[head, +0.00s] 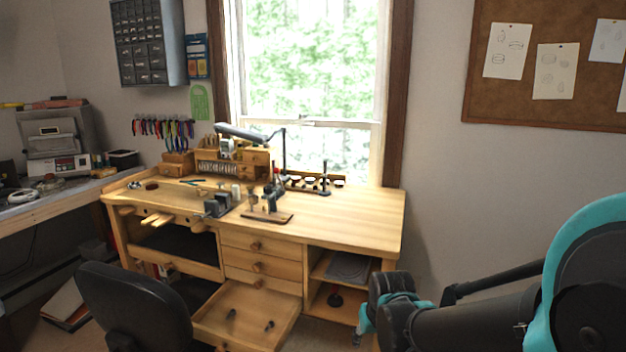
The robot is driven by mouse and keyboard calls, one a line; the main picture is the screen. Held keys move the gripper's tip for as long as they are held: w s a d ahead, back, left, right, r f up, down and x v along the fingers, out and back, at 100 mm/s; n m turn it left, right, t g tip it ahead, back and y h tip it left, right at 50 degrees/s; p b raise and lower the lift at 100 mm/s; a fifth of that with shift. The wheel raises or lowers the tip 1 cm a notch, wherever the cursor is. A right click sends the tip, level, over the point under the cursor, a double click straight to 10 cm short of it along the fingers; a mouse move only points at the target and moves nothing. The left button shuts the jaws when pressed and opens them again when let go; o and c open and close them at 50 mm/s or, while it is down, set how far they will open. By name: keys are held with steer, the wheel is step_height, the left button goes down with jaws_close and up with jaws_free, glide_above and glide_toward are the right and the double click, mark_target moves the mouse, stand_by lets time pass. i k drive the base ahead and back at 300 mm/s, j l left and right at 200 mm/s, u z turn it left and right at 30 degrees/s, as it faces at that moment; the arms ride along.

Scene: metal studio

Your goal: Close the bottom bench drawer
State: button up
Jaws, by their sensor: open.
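The wooden workbench (345,218) stands under the window. Its bottom drawer (217,338) is pulled far out toward me, with a few small dark items inside. Several drawers above it, such as the upper one (285,249), look shut and have round wooden knobs. My gripper (361,327) is at the lower right, in front of the bench's open shelves and to the right of the bottom drawer, apart from it. It is open, with teal parts showing, and holds nothing that I can see. The drawer's front is partly cut off by the lower picture edge.
A black chair (135,305) stands close to the drawer's left side. Open shelves (336,300) are to the right of the drawers. A vise (218,205), a lamp and small tools stand on the bench top. A grey side table (45,212) is at the left.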

mark_target(243, 331)
steer(key=i+l+u, duration=0.2)
steer(key=i+l, duration=0.3)
steer(key=l, duration=0.15)
steer(key=u, duration=1.3)
steer(key=i+l+u, duration=0.1)
steer(key=i+l, duration=0.05)
